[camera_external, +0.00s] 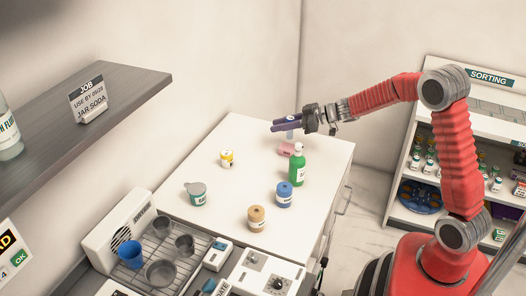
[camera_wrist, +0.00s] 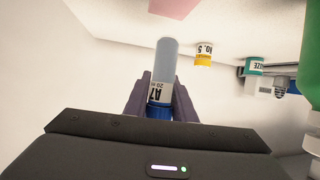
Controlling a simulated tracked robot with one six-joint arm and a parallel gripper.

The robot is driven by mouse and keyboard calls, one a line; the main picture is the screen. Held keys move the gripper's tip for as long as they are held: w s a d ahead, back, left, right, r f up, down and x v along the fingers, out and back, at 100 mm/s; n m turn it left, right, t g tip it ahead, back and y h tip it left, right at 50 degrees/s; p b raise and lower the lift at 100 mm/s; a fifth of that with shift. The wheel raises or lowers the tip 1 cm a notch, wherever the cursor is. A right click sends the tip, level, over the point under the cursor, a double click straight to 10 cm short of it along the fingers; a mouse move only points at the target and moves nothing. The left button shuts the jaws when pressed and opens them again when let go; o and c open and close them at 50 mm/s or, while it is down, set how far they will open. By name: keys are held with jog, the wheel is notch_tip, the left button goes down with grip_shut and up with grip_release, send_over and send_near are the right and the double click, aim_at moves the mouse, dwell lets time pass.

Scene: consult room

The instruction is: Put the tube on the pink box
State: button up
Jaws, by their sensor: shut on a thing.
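My gripper (camera_external: 286,125) is above the far part of the white counter, its purple fingers shut on the tube. The tube (camera_wrist: 166,62) is pale and see-through, with a white label and a blue cap, and sits between the fingers (camera_wrist: 160,97) in the wrist view. In the external view, a small part of the tube (camera_external: 290,134) hangs below the fingers. The pink box (camera_external: 286,149) lies on the counter, just below and nearly under the tube. It also shows at the top edge of the wrist view (camera_wrist: 173,7), apart from the tube.
A green pump bottle (camera_external: 297,168) stands close in front of the pink box. A yellow jar (camera_external: 227,159), a grey-lidded jar (camera_external: 196,194), a blue jar (camera_external: 284,195) and a tan jar (camera_external: 257,218) stand on the counter (camera_external: 238,190). The counter's far left part is clear.

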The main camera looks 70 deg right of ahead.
jog(key=shift+f, duration=1.85)
jog(key=shift+f, duration=0.15)
jog(key=o, duration=1)
jog(key=v, duration=1.2)
